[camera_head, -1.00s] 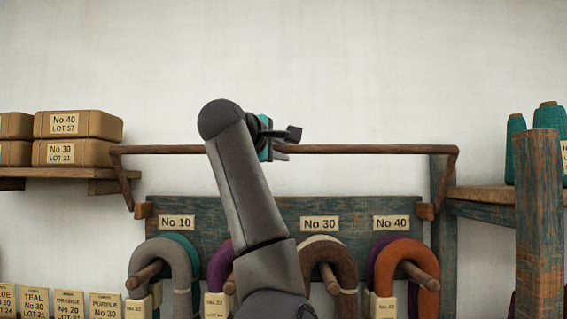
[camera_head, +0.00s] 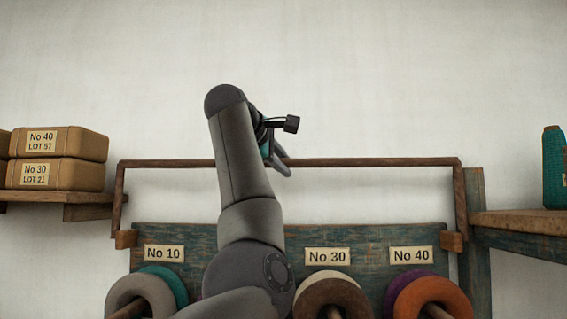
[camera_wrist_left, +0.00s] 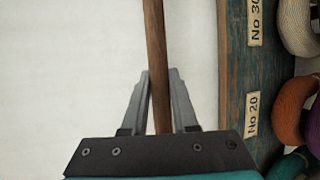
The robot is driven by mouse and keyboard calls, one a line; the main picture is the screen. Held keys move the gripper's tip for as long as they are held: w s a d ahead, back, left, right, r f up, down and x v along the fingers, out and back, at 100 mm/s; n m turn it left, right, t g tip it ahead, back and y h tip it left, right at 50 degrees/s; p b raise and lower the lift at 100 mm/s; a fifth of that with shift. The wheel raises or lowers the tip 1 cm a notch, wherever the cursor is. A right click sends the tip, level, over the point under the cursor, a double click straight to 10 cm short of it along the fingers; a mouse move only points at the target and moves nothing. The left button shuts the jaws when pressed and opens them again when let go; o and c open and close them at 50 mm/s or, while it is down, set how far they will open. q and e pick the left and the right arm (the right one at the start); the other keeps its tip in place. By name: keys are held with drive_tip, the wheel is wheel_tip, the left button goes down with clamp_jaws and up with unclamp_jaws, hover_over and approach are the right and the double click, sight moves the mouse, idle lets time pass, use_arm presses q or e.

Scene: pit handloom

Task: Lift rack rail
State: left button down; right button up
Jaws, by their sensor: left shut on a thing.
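The rack rail (camera_head: 370,162) is a thin brown wooden bar with two side arms. It stands raised above the blue-green rack board (camera_head: 210,240), its side arms running down to wooden blocks at the board's ends. My left gripper (camera_head: 279,165) is at the rail's middle, partly hidden behind my own arm. In the left wrist view, the gripper's two grey fingers (camera_wrist_left: 160,85) are on either side of the rail (camera_wrist_left: 156,45) and shut on it. My right gripper is not in view.
Yarn hanks, including an orange one (camera_head: 432,298), hang on pegs below the labels. Brown packages (camera_head: 60,144) sit on a left shelf (camera_head: 85,205). A teal cone (camera_head: 554,170) stands on the right shelf (camera_head: 520,220). The wall above is clear.

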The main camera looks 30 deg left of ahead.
use_arm(q)
drive_tip(key=shift+w+f, duration=0.15)
drive_tip(key=shift+f, duration=0.15)
drive_tip(key=c, duration=0.7)
unclamp_jaws()
drive_tip(key=shift+a+r, duration=0.1)
drive_tip(key=shift+r, duration=0.1)
drive_tip(key=shift+s+r+b, duration=0.1)
drive_tip(key=shift+s+b, duration=0.2)
drive_tip(key=shift+s, duration=0.15)
drive_tip(key=b+v, duration=0.4)
drive_tip(key=v, duration=1)
drive_tip(key=shift+s+r, duration=0.1)
